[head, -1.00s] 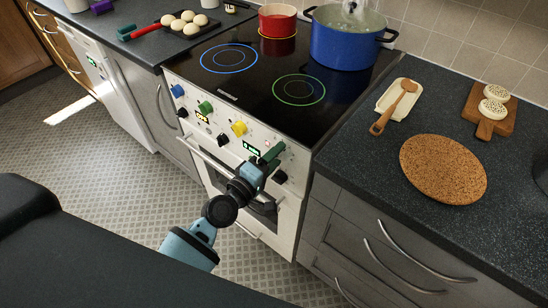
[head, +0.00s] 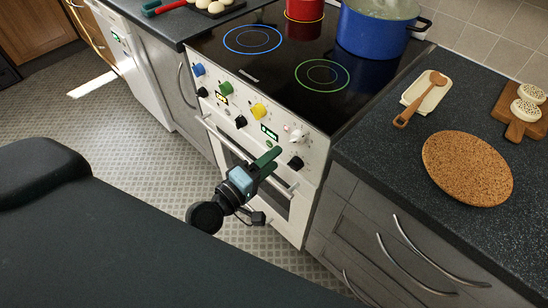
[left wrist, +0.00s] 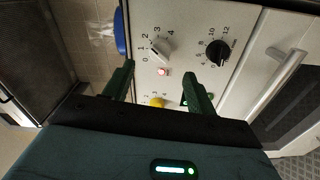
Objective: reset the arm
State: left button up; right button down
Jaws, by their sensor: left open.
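My left gripper (head: 268,160) has green fingers and is in front of the stove's control panel (head: 236,112). It is open and empty, with a gap between it and the panel. In the left wrist view, its two fingers (left wrist: 160,75) stand apart, with a white knob (left wrist: 159,48) and a small red light (left wrist: 162,72) seen between and beyond them. The white knob also shows in the head view (head: 297,135). A black knob (left wrist: 217,52) is to its right in the wrist view. My right gripper is in neither view.
A blue pot (head: 375,32) and a red pot (head: 304,9) stand on the black cooktop (head: 283,50). On the right counter are a cork mat (head: 467,168), a spoon rest (head: 428,93) with a spoon, and a board (head: 518,128) with doughnuts. Floor is clear at left.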

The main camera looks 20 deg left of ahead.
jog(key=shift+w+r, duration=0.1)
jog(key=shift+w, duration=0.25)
pick_arm(q)
jog(key=s+f+m+g+y+p, duration=0.1)
jog(key=s+f+m, duration=0.3)
jog(key=s, duration=0.5)
jog(key=s+a+f+m+g+y+p, duration=0.1)
jog(key=s+f+m+g, duration=0.3)
jog(key=s, duration=0.6)
jog(key=s+a+f+m+g+y+p, duration=0.1)
jog(key=s+f+m+g+y+p, duration=0.1)
jog(key=s+f+m, duration=0.4)
jog(key=s+g+p, duration=0.1)
jog(key=s, duration=0.2)
jog(key=shift+s+f+p, duration=0.25)
jog(key=shift+s+p, duration=0.1)
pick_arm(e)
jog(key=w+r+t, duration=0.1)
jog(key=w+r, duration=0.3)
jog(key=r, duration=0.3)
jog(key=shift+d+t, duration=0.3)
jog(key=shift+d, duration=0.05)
